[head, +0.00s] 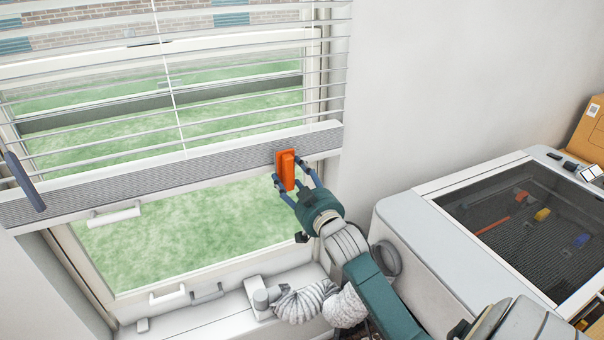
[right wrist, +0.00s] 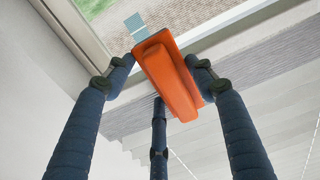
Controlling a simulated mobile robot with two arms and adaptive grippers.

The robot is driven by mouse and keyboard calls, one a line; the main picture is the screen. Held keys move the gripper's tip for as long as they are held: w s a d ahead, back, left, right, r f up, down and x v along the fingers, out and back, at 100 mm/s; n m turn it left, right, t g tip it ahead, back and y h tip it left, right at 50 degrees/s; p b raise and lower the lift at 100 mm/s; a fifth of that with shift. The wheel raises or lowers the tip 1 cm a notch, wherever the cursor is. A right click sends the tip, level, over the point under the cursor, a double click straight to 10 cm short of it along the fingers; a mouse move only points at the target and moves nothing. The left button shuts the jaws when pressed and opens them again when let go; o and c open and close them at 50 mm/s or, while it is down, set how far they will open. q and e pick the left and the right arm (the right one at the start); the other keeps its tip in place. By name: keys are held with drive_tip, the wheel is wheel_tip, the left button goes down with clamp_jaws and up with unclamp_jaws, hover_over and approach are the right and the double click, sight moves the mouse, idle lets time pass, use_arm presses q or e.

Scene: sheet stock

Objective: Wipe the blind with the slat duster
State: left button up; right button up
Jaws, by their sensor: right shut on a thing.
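The white slatted blind (head: 110,118) hangs over the window, with a thick grey ribbed bottom rail (head: 150,173). The orange slat duster (head: 287,170) is in my right gripper (head: 295,186), in front of the right end of the bottom rail. In the right wrist view the duster (right wrist: 168,75) sits between the blue fingers of the gripper (right wrist: 163,85), with the ribbed rail (right wrist: 240,65) behind it. Whether the duster touches the rail I cannot tell. My left gripper is not in view.
The window sill (head: 190,318) below carries a ribbed white hose (head: 300,300). A white machine with a dark glass lid (head: 530,225) stands at the right, with a cardboard box (head: 590,130) behind it.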

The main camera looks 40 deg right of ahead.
drive_tip(key=a, duration=0.1)
drive_tip(key=w+a, duration=0.1)
drive_tip(key=a, duration=0.1)
drive_tip(key=shift+a, duration=0.3)
drive_tip(key=shift+s, duration=0.15)
drive_tip(key=v, duration=0.7)
idle(0.5)
idle(0.4)
drive_tip(key=s+a+f+n+y+b, duration=0.1)
drive_tip(key=s+a+f+y+b, duration=0.1)
drive_tip(key=s+a+f+b, duration=0.3)
drive_tip(key=s+a+f+n+y+b, duration=0.1)
drive_tip(key=s+a+f+b, duration=0.5)
drive_tip(key=a, duration=0.7)
wheel_tip(320, 180, down, 2)
drive_tip(key=y+b, duration=0.1)
drive_tip(key=b, duration=0.2)
drive_tip(key=shift+s+a+f+n, duration=0.25)
drive_tip(key=shift+s+a+n, duration=0.05)
drive_tip(key=shift+a, duration=0.1)
drive_tip(key=shift+r, duration=0.1)
